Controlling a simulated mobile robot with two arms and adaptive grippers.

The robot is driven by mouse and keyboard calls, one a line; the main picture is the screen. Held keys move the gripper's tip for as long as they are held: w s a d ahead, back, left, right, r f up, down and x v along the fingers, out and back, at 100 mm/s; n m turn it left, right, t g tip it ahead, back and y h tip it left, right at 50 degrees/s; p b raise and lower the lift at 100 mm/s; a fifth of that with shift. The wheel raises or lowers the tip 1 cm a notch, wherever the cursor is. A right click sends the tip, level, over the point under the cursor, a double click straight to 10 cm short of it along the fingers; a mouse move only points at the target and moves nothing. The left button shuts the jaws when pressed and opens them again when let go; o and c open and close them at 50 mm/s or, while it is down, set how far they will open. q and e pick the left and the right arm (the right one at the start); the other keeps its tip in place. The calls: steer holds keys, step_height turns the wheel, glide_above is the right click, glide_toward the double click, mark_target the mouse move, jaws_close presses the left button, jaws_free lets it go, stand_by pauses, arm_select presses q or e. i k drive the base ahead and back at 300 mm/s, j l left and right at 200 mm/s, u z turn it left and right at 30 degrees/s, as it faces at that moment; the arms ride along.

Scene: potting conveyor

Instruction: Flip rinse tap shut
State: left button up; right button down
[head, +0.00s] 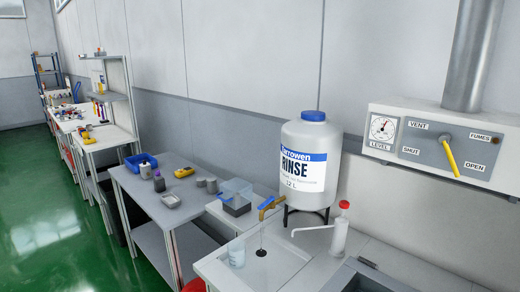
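The rinse tank (307,172) is a white drum with a blue cap, labelled RINSE, on a dark stand at the sink counter. Its brass-coloured rinse tap (271,203) sticks out low on its left side and has a blue lever on top. A thin dark line hangs below the spout, above a dark drain (261,253); whether it is running liquid I cannot tell. A clear cup (236,253) stands left of the drain, apart from that line. Neither of my grippers is in view.
A white pump bottle (340,232) with a red collar stands right of the tap, its long spout pointing left. A vent panel (436,158) with a yellow lever hangs on the right. Green floor is clear at left.

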mark_target(262, 206)
steer(key=i+j, duration=0.15)
steer(key=j, duration=0.2)
steer(key=i+j, duration=0.15)
steer(key=j, duration=0.2)
steer(key=i+j+u, duration=0.1)
steer(key=j, duration=0.2)
steer(key=i+j, duration=0.2)
steer(key=j, duration=0.15)
